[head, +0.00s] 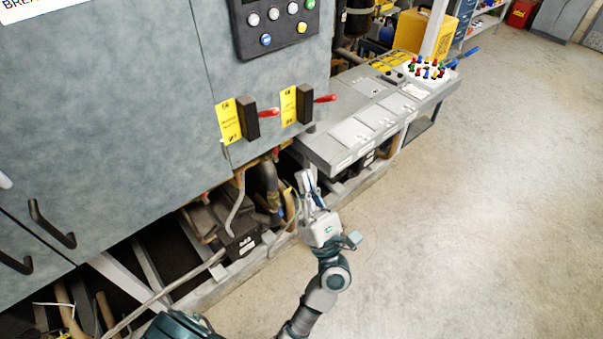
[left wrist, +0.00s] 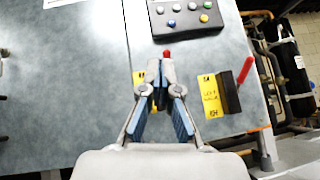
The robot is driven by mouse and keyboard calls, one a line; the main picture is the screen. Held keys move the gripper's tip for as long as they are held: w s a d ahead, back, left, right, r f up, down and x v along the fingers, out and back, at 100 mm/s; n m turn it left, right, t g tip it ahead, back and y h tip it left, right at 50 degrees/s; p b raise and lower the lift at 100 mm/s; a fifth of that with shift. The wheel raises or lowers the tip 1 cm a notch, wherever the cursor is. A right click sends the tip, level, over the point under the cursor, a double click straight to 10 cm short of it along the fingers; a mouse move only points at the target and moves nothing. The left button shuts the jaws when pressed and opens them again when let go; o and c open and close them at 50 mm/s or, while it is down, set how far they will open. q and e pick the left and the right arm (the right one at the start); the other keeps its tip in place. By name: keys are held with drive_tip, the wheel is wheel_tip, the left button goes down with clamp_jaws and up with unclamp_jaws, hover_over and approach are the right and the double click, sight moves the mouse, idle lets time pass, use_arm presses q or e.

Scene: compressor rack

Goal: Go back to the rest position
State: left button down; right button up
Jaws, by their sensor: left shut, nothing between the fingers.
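My left gripper (head: 307,184) is raised in front of the lower edge of the grey cabinet (head: 110,120), beside the low bench. It also shows in the left wrist view (left wrist: 162,62), where its fingertips meet and hold nothing. Behind it there stand two switches with red handles, a left one (head: 268,112) and a right one (head: 325,98), each by a yellow tag. In the left wrist view the fingers partly cover one switch and its tag; the other red handle (left wrist: 245,70) shows clear to the right. My right gripper is in neither view.
A grey low bench (head: 345,140) with panels runs to the right of the cabinet and carries several coloured knobs (head: 428,68). A button panel (head: 275,25) is on the cabinet. Pipes and frame beams lie open below the cabinet. The concrete floor (head: 480,220) at right is clear.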

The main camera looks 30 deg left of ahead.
use_arm(q)
drive_tip(key=w+d+f+m+t+h, duration=0.4)
drive_tip(key=w+d+f+m+h, duration=0.15)
drive_tip(key=f+m+h, duration=0.55)
drive_tip(key=w+d+f+m+t+h, duration=0.5)
drive_tip(key=w+f+m+h, duration=0.3)
drive_tip(key=m, duration=0.5)
drive_tip(key=s+d+f+m+g+h, duration=0.15)
drive_tip(key=f+m+g+h, duration=0.35)
drive_tip(key=f, duration=1.3)
drive_tip(key=s+f+m+g+h, duration=0.2)
drive_tip(key=f+m+g, duration=0.35)
drive_tip(key=f, duration=1.25)
drive_tip(key=s+a+f+m+g, duration=0.3)
drive_tip(key=s+f, duration=0.5)
drive_tip(key=f, duration=0.3)
drive_tip(key=s+a+f+m+g, duration=0.35)
drive_tip(key=s+f, duration=0.45)
drive_tip(key=f, duration=0.3)
drive_tip(key=s+a+f+m+g+y, duration=0.1)
drive_tip(key=s+a+f+g, duration=0.1)
drive_tip(key=s, duration=0.7)
drive_tip(key=s+a+f+m+g+y, duration=0.1)
drive_tip(key=s+a+f, duration=0.4)
drive_tip(key=s, duration=0.5)
drive_tip(key=s+a+f+m+g+y, duration=0.1)
drive_tip(key=s+a+f+g, duration=0.3)
drive_tip(key=s, duration=0.6)
drive_tip(key=shift+f+m, duration=0.5)
drive_tip(key=shift+m, duration=0.3)
